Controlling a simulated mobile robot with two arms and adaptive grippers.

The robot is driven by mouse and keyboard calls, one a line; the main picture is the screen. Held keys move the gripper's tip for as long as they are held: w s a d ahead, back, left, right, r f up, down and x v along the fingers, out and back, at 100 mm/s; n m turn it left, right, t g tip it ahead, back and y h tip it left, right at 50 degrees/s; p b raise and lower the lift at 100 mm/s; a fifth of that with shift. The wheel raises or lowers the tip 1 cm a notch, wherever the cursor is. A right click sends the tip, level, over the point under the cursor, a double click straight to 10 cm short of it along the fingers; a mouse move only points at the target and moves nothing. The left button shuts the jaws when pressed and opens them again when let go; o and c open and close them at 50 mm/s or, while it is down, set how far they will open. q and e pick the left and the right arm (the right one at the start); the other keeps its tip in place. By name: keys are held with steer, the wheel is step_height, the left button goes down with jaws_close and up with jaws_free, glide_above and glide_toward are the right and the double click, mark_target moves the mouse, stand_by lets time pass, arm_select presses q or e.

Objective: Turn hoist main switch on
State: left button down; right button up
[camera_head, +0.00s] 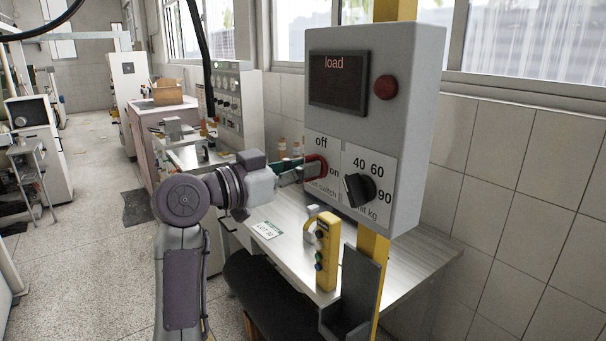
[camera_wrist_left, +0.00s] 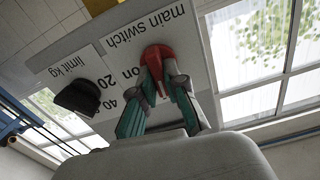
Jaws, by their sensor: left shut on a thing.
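The main switch is a red knob (camera_head: 320,161) on the front of a grey control box (camera_head: 345,125), between the printed words "off" and "on". In the left wrist view the red knob (camera_wrist_left: 157,52) sits between my fingertips, its front partly hidden by them. My left gripper (camera_head: 305,171) reaches in from the left and is shut on the knob; its green-grey fingers (camera_wrist_left: 163,88) show in the left wrist view. Whether the knob points at off or on cannot be told. My right gripper is not in view.
A black limit knob (camera_head: 360,190) is right of the switch. A dark display (camera_head: 338,81) reading "load" and a red button (camera_head: 385,87) are above. A yellow hand control (camera_head: 327,252) hangs below, over a light bench (camera_head: 410,262). Open floor lies left.

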arm_select(q)
steer(key=m+b, duration=0.2)
steer(key=m, duration=0.3)
steer(key=m+b, duration=0.3)
steer(key=m, duration=0.3)
steer(key=m+b, duration=0.2)
steer(key=m, duration=0.3)
steer(key=shift+s+d+f, duration=0.2)
steer(key=shift+f, duration=0.15)
steer(key=shift+m, duration=0.5)
steer(key=c, duration=1.2)
jaws_free()
steer(key=v, duration=1.2)
